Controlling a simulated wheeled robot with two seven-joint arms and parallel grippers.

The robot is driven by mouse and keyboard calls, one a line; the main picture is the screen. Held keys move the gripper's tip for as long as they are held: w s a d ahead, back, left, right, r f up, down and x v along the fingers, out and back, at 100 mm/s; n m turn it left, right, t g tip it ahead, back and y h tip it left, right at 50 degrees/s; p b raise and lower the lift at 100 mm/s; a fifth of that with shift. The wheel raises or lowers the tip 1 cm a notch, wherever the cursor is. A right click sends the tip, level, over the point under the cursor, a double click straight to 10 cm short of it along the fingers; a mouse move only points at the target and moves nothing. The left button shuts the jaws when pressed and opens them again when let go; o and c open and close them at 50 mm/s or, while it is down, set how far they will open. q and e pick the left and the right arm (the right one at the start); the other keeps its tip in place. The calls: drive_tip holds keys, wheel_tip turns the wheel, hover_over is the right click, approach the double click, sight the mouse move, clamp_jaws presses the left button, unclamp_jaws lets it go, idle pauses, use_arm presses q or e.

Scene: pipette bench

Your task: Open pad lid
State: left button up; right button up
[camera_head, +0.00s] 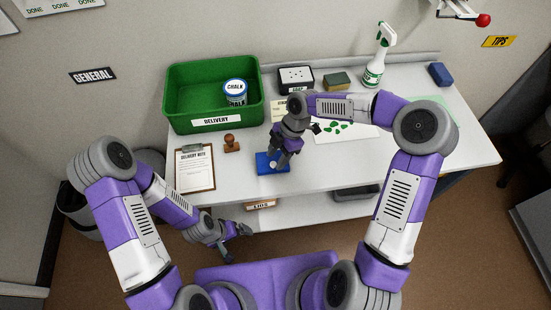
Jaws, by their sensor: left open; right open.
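A flat blue pad (262,168) lies near the front edge of the white table. My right gripper (277,161) reaches down over it, with its fingertips at or just above the pad. The gripper hides part of the pad, so I cannot tell whether they touch or how the lid sits. A small pale round spot shows on the pad between the fingers. My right gripper is open. My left gripper (238,254) is open, low in front of the table edge and away from the pad.
A wooden stamp (232,144) and a clipboard (195,181) with a delivery note lie left of the pad. A spray bottle (376,62) stands at the back. The table's right front is clear.

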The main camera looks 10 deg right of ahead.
drive_tip(key=shift+x, duration=0.8)
clamp_jaws()
